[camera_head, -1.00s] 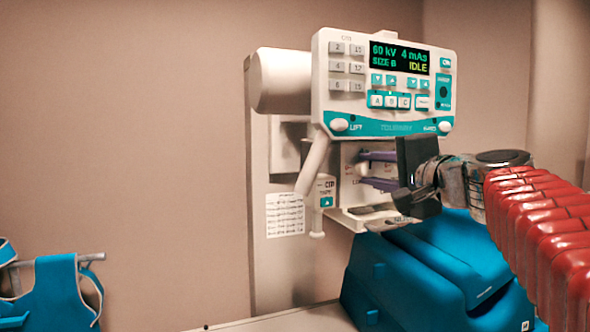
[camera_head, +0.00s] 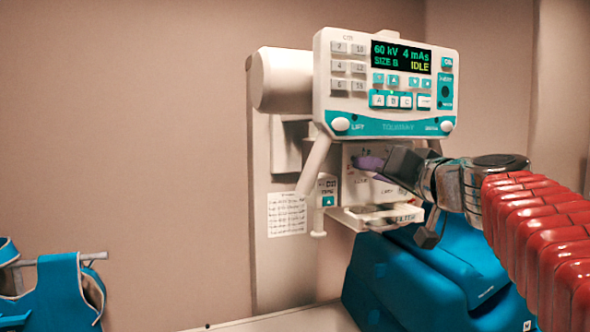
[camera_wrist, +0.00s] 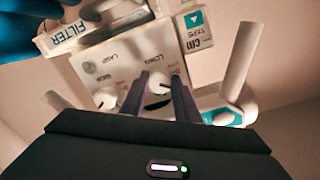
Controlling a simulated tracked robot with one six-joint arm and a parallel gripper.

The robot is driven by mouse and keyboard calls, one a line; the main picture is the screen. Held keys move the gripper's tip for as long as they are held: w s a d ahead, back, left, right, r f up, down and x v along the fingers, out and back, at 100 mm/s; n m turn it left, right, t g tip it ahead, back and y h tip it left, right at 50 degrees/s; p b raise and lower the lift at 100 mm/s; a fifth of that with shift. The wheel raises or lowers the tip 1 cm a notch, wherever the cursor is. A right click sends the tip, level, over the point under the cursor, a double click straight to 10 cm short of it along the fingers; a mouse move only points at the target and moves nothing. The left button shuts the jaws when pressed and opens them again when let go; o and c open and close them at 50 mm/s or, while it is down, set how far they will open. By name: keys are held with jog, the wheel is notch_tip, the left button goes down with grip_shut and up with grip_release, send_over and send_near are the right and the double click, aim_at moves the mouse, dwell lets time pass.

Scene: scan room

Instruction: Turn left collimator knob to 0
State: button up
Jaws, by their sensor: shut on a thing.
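The collimator panel (camera_wrist: 125,70) hangs below the control console. My gripper (camera_wrist: 160,84) has its two purple fingers on either side of the white left knob (camera_wrist: 157,80), shut on it. In the turned wrist view this knob lies on the right side of the panel. The other white knob (camera_wrist: 105,98) sits apart, free of the fingers. In the head view my gripper (camera_head: 369,163) reaches the panel from the right, rolled over, and its body hides part of the panel. The knob's pointer and scale are too small to read.
The console (camera_head: 385,82) reads 60 kV, 4 mAs, SIZE B, IDLE. A filter tray (camera_head: 380,217) juts out under the panel. A tape box (camera_head: 326,190) and a slanted handle (camera_head: 313,166) stand close at left. A blue padded unit (camera_head: 430,275) lies below.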

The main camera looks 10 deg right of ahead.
jog(key=n, duration=0.3)
jog(key=shift+f+n, duration=0.3)
jog(key=shift+n, duration=1.9)
jog(key=o, duration=1)
jog(key=shift+r, duration=0.15)
jog(key=shift+o, duration=0.2)
